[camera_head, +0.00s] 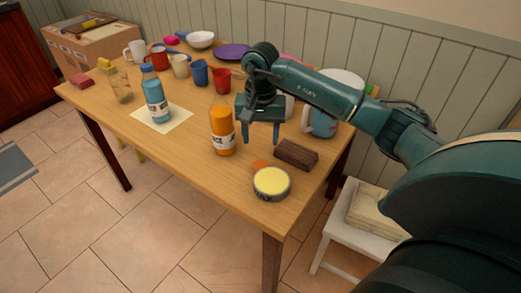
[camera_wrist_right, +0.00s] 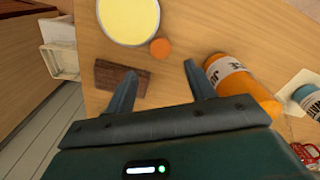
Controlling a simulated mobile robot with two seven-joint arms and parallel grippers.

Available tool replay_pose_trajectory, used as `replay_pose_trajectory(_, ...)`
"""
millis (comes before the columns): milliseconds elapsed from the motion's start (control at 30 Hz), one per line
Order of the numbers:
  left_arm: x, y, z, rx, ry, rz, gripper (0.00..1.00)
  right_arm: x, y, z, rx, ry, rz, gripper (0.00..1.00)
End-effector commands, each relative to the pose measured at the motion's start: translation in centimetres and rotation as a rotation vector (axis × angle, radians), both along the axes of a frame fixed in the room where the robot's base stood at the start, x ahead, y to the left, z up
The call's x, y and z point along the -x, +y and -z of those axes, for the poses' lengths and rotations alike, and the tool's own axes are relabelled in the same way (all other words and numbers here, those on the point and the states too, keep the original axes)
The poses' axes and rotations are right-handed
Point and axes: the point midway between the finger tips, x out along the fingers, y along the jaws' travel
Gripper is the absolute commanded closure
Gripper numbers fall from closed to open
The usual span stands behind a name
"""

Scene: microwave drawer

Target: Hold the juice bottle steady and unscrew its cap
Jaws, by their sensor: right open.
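The orange juice bottle (camera_head: 222,133) stands upright on the wooden table, with a white label and a clear upper part. In the right wrist view the bottle (camera_wrist_right: 243,85) is just right of the fingers. An orange round disc that looks like a cap (camera_head: 260,165) lies flat on the table, beside the tin; it also shows in the right wrist view (camera_wrist_right: 160,47). My left gripper is out of view.
A round tin with a yellow top (camera_head: 271,184) and a dark brown block (camera_head: 296,154) are close by. A blue bottle (camera_head: 156,98) stands on a paper sheet (camera_head: 178,117). Several mugs and cups fill the back. The table's front middle is clear.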

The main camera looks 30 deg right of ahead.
Motion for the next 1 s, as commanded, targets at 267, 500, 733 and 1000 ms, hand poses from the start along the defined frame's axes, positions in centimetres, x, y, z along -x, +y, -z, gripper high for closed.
replay_pose_trajectory(267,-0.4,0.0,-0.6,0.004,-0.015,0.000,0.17,0.0,0.0,-2.6,-0.001,0.001,-0.001,0.45)
replay_pose_trajectory(500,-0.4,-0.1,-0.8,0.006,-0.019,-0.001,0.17,0.8,3.3,-0.8,-0.117,0.017,0.014,0.45)
replay_pose_trajectory(733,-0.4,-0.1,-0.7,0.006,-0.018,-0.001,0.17,7.7,21.1,2.0,-0.862,0.310,0.336,0.45)
replay_pose_trajectory(1000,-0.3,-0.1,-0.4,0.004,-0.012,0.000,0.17,10.4,28.0,-5.8,-1.633,1.386,1.341,0.45)
